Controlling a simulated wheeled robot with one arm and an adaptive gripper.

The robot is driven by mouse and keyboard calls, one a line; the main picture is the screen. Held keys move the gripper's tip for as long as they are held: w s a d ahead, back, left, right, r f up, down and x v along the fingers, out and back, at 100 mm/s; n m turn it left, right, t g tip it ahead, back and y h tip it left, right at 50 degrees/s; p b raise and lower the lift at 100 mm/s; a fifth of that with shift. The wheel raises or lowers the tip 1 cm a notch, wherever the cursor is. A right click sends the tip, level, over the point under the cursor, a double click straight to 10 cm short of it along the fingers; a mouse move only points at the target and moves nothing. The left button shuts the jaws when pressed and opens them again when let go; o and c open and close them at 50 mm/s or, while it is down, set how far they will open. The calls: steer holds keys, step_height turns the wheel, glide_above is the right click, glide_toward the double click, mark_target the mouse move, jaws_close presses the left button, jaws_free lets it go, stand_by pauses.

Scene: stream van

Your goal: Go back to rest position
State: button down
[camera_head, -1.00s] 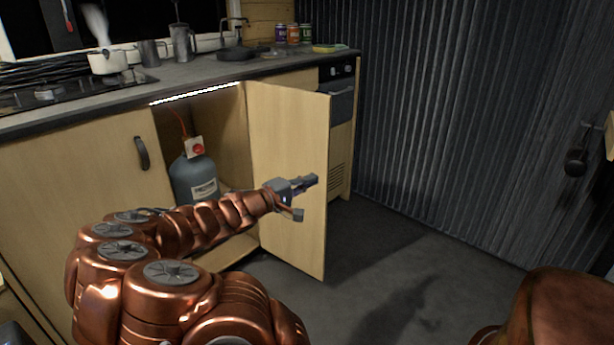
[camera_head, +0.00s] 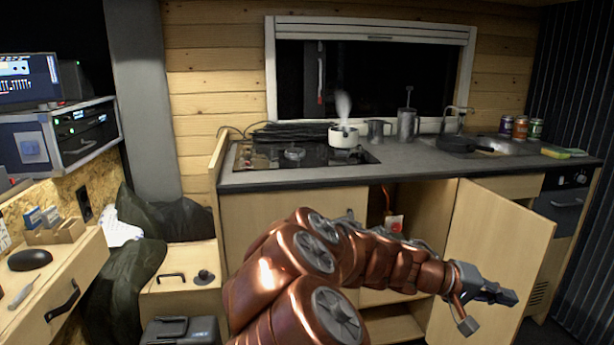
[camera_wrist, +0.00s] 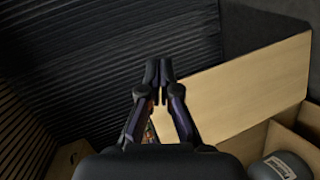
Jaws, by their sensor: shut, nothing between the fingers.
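My gripper (camera_head: 488,298) is at the end of my copper arm, in front of the open cabinet door (camera_head: 488,245) in the head view. In the wrist view the fingertips of my gripper (camera_wrist: 159,72) meet, with nothing between them. The pale door (camera_wrist: 245,88) stands beyond and to the right of the fingers there. My arm reaches to the right across the open cabinet and hides most of its inside. A gas bottle (camera_wrist: 282,167) shows in the lower right of the wrist view.
The counter (camera_head: 400,160) holds a hob, a steaming white pot (camera_head: 343,137), metal jugs, a pan (camera_head: 463,144) and several cans. A desk drawer (camera_head: 62,290), stuffed dark bags and a low wooden box (camera_head: 183,262) stand at left. Dark floor shows at lower right.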

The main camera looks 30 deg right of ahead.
steer(key=a+r+n+t+y+p, duration=0.2)
steer(key=a+p, duration=0.5)
steer(key=a, duration=0.6)
steer(key=s+a+r+n+t+y+p, duration=0.1)
steer(key=a+r+n+y+p, duration=0.3)
steer(key=a, duration=1)
steer(key=a+r+n+t+y+p, duration=0.3)
steer(key=a+r+y+p, duration=0.2)
steer(key=a, duration=0.8)
step_height(320, 180, up, 3)
steer(key=p, duration=0.5)
steer(key=shift+s+a+r+y, duration=0.15)
steer(key=shift+s+a+y, duration=0.1)
steer(key=shift+s+y, duration=0.15)
